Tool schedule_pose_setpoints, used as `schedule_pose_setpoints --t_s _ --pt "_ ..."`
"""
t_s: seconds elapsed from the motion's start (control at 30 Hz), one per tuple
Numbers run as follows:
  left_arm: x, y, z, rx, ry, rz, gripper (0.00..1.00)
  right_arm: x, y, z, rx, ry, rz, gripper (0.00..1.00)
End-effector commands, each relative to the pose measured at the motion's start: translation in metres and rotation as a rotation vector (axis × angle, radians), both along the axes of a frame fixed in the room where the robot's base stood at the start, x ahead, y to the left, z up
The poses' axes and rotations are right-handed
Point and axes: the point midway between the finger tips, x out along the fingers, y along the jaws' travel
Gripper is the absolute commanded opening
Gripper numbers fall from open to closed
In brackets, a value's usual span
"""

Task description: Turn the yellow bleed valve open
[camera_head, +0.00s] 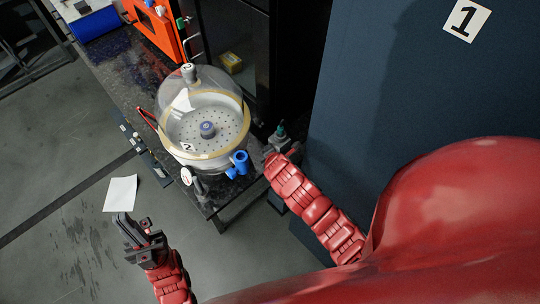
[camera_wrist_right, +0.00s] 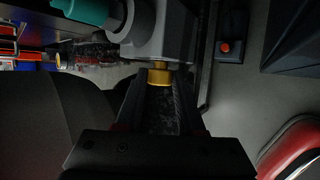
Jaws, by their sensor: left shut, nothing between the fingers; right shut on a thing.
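The yellow bleed valve shows in the right wrist view as a short brass-yellow knob (camera_wrist_right: 159,77) under a grey block (camera_wrist_right: 160,35) with a teal part (camera_wrist_right: 85,12). My right gripper (camera_wrist_right: 160,88) is shut on the knob, its fingers on either side. In the head view the right gripper (camera_head: 272,152) is small and partly hidden beside the teal-topped fitting (camera_head: 281,131), right of the clear domed chamber (camera_head: 215,95); the yellow knob cannot be made out there. My left gripper (camera_head: 123,218) is shut and empty at lower left, apart from the chamber.
The chamber stands on a dark speckled bench (camera_head: 118,75), with a blue valve (camera_head: 240,163) and a round gauge (camera_head: 187,176) at its front. A white sheet (camera_head: 121,193) appears just beyond the left fingertips. A dark blue panel (camera_head: 400,100) is close on the right.

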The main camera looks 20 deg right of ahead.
Motion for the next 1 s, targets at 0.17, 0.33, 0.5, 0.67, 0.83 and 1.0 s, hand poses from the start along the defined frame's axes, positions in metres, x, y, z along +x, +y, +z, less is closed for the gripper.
schedule_pose_setpoints --t_s 0.17,0.33,0.5,0.67,0.83,1.0 --pt "0.0 0.0 0.001 0.0 0.0 0.0 0.0 0.0 0.001 0.0 0.002 0.001 0.0 0.0" --pt "0.0 0.0 0.001 0.0 0.0 0.0 0.0 0.0 0.0 0.0 0.002 0.002 0.0 0.52" --pt "0.0 0.0 0.001 0.0 0.0 0.0 0.0 0.0 0.0 0.0 0.001 0.003 -0.001 0.68" --pt "0.0 0.0 0.002 0.0 0.0 0.0 0.0 -0.001 0.0 -0.001 0.0 0.008 -0.002 0.68" --pt "0.0 0.0 0.015 0.0 0.0 0.0 0.0 0.002 -0.002 0.005 -0.022 0.066 -0.007 0.68" --pt "0.0 0.0 0.035 0.0 0.0 0.0 0.0 0.006 0.001 0.009 -0.071 0.202 -0.007 0.68"
